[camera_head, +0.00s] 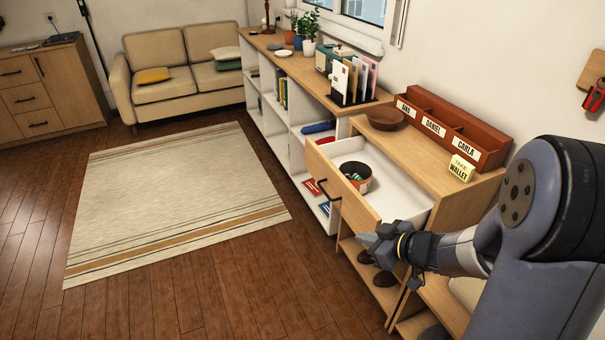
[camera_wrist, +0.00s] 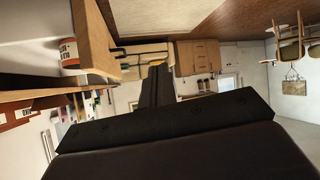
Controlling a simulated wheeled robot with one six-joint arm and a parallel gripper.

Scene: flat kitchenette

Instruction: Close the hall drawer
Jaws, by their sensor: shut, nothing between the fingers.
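The hall drawer (camera_head: 333,188) stands pulled out of the wooden cabinet in the head view, with a wooden front, a black handle (camera_head: 324,190) and a white inside. A round dark container with an orange band (camera_head: 362,183) sits in it. My gripper (camera_head: 365,240) is shut and empty, near the right end of the drawer front, pointing left. In the wrist view the shut fingers (camera_wrist: 157,75) show past the wrist, and the drawer front (camera_wrist: 95,40) stands to their left with a visible gap. Whether any part of my gripper touches the drawer is not clear.
A wooden bowl (camera_head: 386,118), a red name-labelled organizer (camera_head: 445,128) and a yellow wallet note (camera_head: 461,167) sit on the cabinet top. Dark shoes (camera_head: 384,278) are below the drawer. Clear floor and a striped rug (camera_head: 180,190) lie left of the drawer.

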